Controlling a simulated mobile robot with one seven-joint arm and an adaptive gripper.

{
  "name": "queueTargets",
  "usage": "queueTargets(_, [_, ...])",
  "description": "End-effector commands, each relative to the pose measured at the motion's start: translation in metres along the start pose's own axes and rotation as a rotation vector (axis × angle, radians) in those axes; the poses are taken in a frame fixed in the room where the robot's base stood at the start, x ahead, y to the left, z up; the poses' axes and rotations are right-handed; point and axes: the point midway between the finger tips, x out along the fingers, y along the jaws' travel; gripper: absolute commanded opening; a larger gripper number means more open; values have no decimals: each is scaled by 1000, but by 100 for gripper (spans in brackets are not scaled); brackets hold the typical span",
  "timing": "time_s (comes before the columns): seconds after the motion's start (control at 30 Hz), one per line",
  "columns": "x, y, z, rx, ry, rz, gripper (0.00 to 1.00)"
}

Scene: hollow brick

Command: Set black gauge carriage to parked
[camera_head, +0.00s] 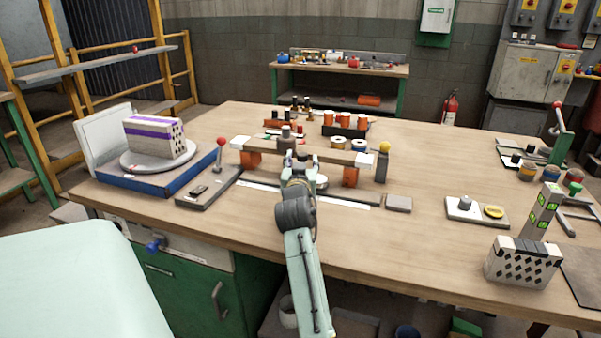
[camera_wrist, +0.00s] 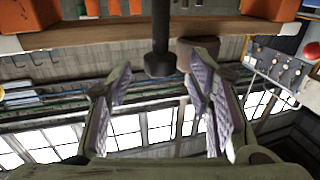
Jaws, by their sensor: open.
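A pale wooden gauge beam (camera_head: 328,156) rests on orange supports on the bench. My gripper (camera_head: 300,168) is at the near side of the beam. Its two padded fingers (camera_wrist: 158,92) are apart and empty, with the knob in the gap beyond their tips. I see no contact.
A red-knobbed lever (camera_head: 220,152) stands left of the beam and a yellow-topped post (camera_head: 383,160) at its right end. Orange cylinders (camera_head: 345,124) and rolls stand behind. A turntable with a striped brick (camera_head: 158,138) is farther left.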

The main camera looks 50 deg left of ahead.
Motion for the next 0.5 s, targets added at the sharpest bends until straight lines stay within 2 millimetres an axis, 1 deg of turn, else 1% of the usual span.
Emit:
queueTargets(0.03, [-12,0,1,1,1,-1,47])
queueTargets(0.1, [-27,0,1,0,1,-1,47])
queueTargets(0.3, [-65,0,0,0,1,0,47])
queueTargets(0.4, [-77,0,1,0,0,0,47])
queueTargets(0.5, [-84,0,0,0,0,0,47])
